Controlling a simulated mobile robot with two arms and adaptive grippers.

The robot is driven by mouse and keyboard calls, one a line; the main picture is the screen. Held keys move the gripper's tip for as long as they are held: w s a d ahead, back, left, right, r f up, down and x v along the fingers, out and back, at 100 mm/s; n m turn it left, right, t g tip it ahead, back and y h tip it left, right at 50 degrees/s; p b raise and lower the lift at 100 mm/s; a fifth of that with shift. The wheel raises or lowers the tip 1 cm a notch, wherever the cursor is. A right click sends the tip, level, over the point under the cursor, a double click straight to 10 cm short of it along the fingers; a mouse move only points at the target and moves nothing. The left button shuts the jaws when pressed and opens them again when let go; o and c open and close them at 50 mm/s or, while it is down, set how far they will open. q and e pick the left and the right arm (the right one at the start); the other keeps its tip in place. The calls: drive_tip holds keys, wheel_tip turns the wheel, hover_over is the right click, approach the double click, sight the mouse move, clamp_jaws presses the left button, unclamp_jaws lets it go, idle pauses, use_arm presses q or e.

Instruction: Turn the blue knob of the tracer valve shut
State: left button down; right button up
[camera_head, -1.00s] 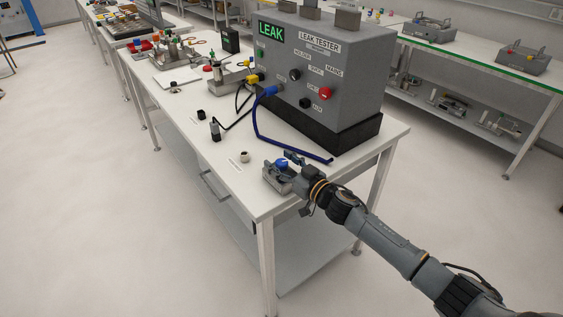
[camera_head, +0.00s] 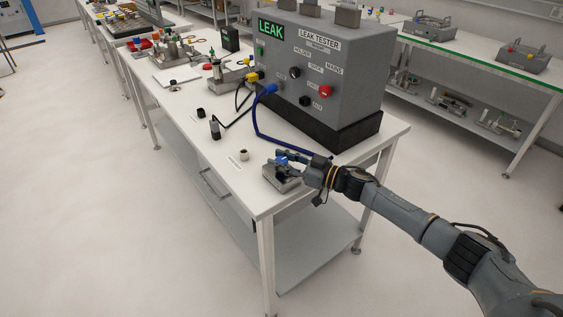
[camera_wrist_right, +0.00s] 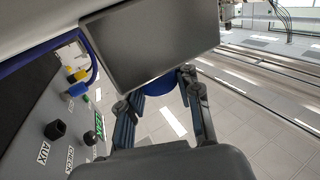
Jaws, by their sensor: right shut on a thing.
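The tracer valve (camera_head: 284,182) is a small grey block near the front corner of the white bench. Its blue knob (camera_head: 281,162) is on top, mostly covered by my right gripper (camera_head: 288,160). In the right wrist view, the blue knob (camera_wrist_right: 160,88) sits between the two fingers of my right gripper (camera_wrist_right: 160,92), against the grey valve block (camera_wrist_right: 150,45). The fingers are shut on the knob. How far the knob is turned cannot be told. My left gripper is not in view.
The grey leak tester (camera_head: 325,75) stands behind the valve, its screen reading LEAK. A blue hose (camera_head: 262,130) runs from its front across the bench, close behind my gripper.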

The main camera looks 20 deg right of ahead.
idle(0.3)
drive_tip(key=o, duration=1.2)
drive_tip(key=shift+s+d, duration=0.1)
drive_tip(key=shift+s+d, duration=0.2)
drive_tip(key=shift+d, duration=0.05)
drive_tip(key=v, duration=1.1)
drive_tip(key=shift+r, duration=0.1)
